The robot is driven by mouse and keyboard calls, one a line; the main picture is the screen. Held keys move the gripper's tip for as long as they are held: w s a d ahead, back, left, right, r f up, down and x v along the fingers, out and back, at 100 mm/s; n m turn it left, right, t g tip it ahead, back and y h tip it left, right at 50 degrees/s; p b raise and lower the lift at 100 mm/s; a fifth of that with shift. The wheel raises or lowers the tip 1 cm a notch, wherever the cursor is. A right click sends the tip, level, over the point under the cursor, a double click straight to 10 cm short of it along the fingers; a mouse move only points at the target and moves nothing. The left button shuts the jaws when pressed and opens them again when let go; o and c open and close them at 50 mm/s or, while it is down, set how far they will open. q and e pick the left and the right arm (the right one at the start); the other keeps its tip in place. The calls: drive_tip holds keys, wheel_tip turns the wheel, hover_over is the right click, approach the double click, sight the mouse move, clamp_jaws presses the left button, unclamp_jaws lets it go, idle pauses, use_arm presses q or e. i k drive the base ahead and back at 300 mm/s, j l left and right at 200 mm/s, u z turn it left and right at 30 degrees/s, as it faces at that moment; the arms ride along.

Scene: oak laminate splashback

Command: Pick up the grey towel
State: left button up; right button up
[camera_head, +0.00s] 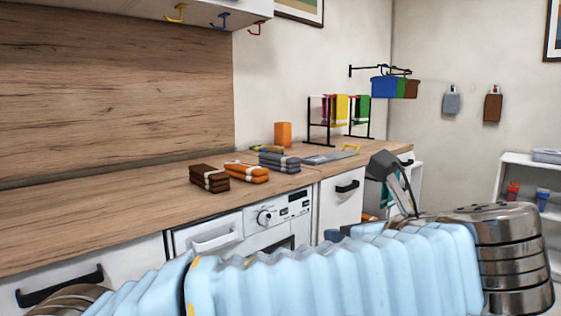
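The grey towel (280,162) lies folded in a stack on the wooden worktop, near its front edge. It is the rightmost of three folded stacks. No gripper is near it or touching it. A light blue ribbed arm cover of mine (340,272) crosses the bottom of the view, below the worktop. I see no clear pair of gripper fingers. A dark grey jointed part (390,168) rises behind the arm, right of the worktop front; I cannot tell what it belongs to.
Orange (246,172) and brown (209,178) folded stacks lie left of the grey one. A flat grey item (328,157), an orange block (283,134) and a rack (321,124) with coloured cloths stand further back. Worktop (110,217) is clear at left. Drawer handles (348,186) project below.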

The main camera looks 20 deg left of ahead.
sight(279, 162)
drive_tip(key=i+l+u, duration=0.2)
drive_tip(key=i+l, duration=0.15)
drive_tip(key=i+l+u, duration=0.2)
drive_tip(key=i+l, duration=0.15)
drive_tip(key=i+l+u, duration=0.2)
drive_tip(key=l, duration=0.35)
drive_tip(key=i+u, duration=0.2)
drive_tip(key=i, duration=0.4)
drive_tip(key=i+l+u, duration=0.2)
drive_tip(key=i, duration=0.4)
drive_tip(key=i+j, duration=0.2)
drive_tip(key=i, duration=0.05)
